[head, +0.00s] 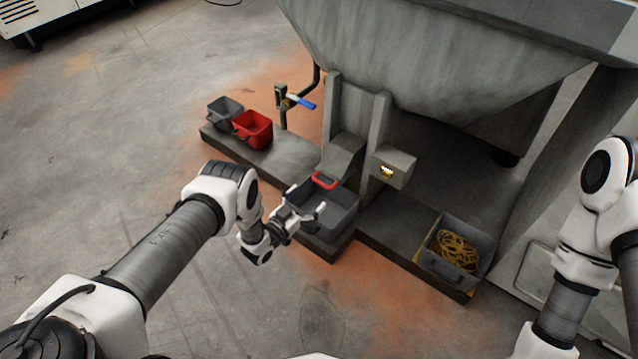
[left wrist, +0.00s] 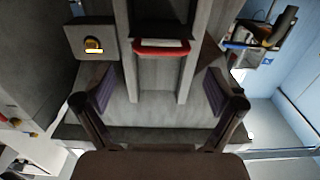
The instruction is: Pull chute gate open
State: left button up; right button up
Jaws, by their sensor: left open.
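The chute gate's red handle (head: 325,180) shows at the mouth of the grey chute (head: 342,155), above a dark bin (head: 343,218). In the left wrist view the red handle (left wrist: 162,47) lies crosswise between two grey uprights. My left gripper (head: 306,202) is open and empty, over the bin and a little short of the handle. In the left wrist view its two fingers (left wrist: 160,82) stand wide apart on either side of the uprights, with the handle beyond them and centred. My right gripper is not in view; only part of that arm shows.
A grey box with a yellow piece (head: 386,171) sits right of the chute. A bin of yellow cable (head: 457,250) stands farther right. A red bin (head: 253,129), a grey bin (head: 225,112) and a blue-handled lever (head: 301,102) are at the left. The front floor is clear.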

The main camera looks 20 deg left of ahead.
aim_at(321, 182)
pick_arm(q)
jog(key=b+x, duration=0.2)
jog(key=x, duration=0.5)
jog(key=shift+a+b, duration=0.1)
jog(key=shift+b, duration=0.3)
jog(key=shift+s, duration=0.1)
jog(key=c, duration=1.4)
jog(key=shift+s+a+r+p, duration=0.1)
jog(key=shift+s+p, duration=0.1)
jog(key=shift+p, duration=0.15)
jog(key=p+v, duration=0.3)
jog(key=v, duration=0.2)
jog(key=shift+s+a+r, duration=0.1)
jog(key=shift+s, duration=0.45)
jog(key=o, duration=1.4)
